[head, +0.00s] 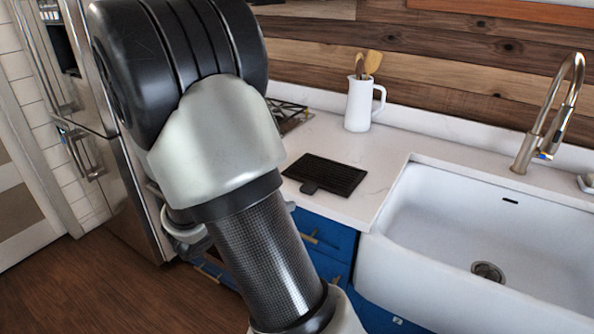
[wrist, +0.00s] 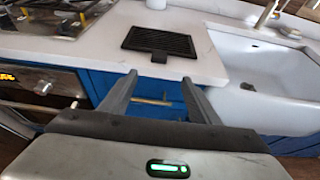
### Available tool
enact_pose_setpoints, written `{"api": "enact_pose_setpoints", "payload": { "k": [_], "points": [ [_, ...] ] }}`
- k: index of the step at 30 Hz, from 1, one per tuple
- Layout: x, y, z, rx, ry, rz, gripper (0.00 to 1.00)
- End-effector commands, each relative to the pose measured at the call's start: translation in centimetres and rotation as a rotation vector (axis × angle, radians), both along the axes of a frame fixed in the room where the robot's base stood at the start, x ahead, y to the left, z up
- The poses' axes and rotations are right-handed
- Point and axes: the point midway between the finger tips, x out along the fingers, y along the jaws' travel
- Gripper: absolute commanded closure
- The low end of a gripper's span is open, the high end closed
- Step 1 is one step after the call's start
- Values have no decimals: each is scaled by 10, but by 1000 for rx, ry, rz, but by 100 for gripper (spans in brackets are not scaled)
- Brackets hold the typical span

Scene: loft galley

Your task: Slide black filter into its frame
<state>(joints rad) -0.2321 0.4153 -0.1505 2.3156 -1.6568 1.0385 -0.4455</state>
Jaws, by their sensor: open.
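The black filter (head: 326,174) is a flat, slatted rectangle with a small tab on its near edge. It lies flat on the white counter, left of the sink, and also shows in the wrist view (wrist: 158,40). My gripper (wrist: 158,77) is open and empty in the wrist view. Its two fingers point toward the counter's front edge, with the filter beyond them and apart from them. In the head view my arm hides most of the gripper. I cannot make out the filter's frame in either view.
A white sink (head: 485,240) with a tall faucet (head: 548,125) is at the right. A white jug (head: 360,104) with wooden utensils stands behind the filter. A cooktop (wrist: 50,18) is at the left, above an oven. Blue drawers (head: 325,240) are below the counter. Bare counter surrounds the filter.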

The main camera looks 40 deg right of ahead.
Motion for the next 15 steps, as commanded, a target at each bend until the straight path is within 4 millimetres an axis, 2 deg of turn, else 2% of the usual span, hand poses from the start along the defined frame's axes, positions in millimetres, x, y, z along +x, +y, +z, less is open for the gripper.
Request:
{"api": "enact_pose_setpoints", "payload": {
  "k": [9, 15],
  "points": [
    [22, -58, -27, -1, 1, -5, 44],
    [36, -88, -39, 2, -1, -4, 44]
  ]
}}
